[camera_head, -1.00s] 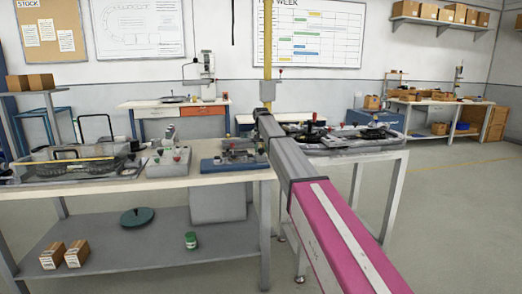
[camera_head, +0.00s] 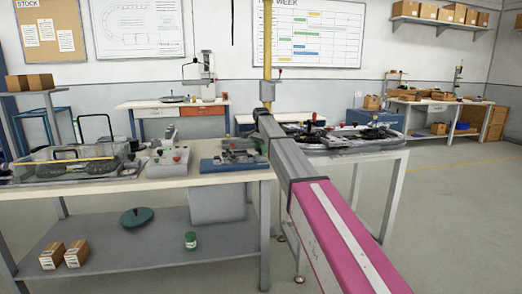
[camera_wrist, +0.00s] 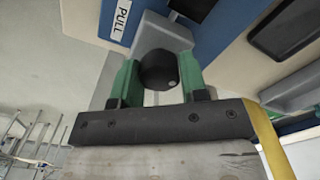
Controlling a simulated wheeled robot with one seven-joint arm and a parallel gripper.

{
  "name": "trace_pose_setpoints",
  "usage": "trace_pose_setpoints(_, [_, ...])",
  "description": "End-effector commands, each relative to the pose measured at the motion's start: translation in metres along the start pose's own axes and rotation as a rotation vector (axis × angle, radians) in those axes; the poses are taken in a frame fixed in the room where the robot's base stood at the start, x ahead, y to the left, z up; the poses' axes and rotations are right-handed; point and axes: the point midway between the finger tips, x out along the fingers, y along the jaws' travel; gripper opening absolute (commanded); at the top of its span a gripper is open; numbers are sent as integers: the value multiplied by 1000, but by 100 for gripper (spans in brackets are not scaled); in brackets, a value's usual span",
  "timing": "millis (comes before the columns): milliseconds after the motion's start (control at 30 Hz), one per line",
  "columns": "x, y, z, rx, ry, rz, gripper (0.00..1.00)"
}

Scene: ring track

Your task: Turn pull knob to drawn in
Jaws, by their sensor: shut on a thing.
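In the wrist view, the pull knob (camera_wrist: 158,70) is a round black knob in front of a grey housing on a blue panel. A white label reading "PULL" (camera_wrist: 121,20) is on the panel at its upper left. My gripper (camera_wrist: 160,76) has its green fingers on either side of the knob and is shut on it. The knob's stem is hidden, so how far it is drawn out cannot be told. In the head view, my gripper and the knob cannot be made out clearly.
A workbench (camera_head: 110,190) holds a clear tray (camera_head: 70,165), a grey control box (camera_head: 167,162) and a blue-based device (camera_head: 232,162). Another cart (camera_head: 350,152) with equipment stands right of my arm. The floor at the right is clear.

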Motion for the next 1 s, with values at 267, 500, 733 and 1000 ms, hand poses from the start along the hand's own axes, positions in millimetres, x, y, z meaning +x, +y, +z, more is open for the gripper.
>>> trace_pose_setpoints(267, [0,0,0,29,1,-1,16])
trace_pose_setpoints(500, [0,0,0,28,1,-1,16])
trace_pose_setpoints(733, [0,0,0,28,0,0,66])
trace_pose_setpoints(1000, [-4,0,0,28,0,0,66])
